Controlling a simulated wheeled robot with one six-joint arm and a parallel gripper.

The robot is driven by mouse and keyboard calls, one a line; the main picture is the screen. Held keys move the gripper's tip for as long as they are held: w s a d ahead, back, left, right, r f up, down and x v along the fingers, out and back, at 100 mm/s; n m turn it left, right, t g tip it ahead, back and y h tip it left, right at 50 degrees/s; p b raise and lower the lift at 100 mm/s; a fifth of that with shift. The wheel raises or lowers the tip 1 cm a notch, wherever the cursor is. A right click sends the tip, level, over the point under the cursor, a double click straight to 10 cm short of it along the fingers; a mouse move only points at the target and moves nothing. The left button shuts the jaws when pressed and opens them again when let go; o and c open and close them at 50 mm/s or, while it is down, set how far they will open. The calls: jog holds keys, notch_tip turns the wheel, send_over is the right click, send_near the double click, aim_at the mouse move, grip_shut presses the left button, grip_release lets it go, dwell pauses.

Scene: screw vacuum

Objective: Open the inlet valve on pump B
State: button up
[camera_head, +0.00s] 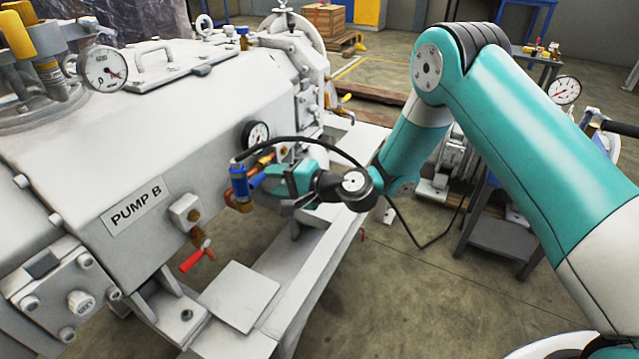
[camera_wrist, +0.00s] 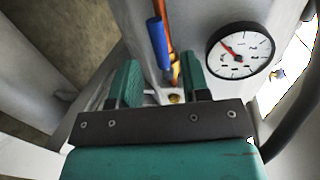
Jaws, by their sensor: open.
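Pump B (camera_head: 80,140) is the large pale grey machine on the left, with a "PUMP B" label (camera_head: 137,205) on its side. A blue-handled valve (camera_head: 239,184) with brass-coloured fittings sits on that side, to the right of the label. My gripper (camera_head: 264,181) is right beside this valve, its jaws open. In the wrist view the blue handle (camera_wrist: 158,42) shows beyond the gap between the two green fingers, and I see no grip on it. A red-handled valve (camera_head: 196,257) hangs below the label. No marking shows which valve is the inlet.
A pressure gauge (camera_head: 256,135) is mounted just above the blue-handled valve; it also shows at upper right in the wrist view (camera_wrist: 240,50). A black cable (camera_head: 325,142) loops over my wrist. The pump's pale base frame (camera_head: 315,245) runs below my gripper.

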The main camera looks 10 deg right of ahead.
jog(key=v, duration=1.2)
jog(key=shift+d, duration=0.2)
jog(key=shift+s, duration=0.1)
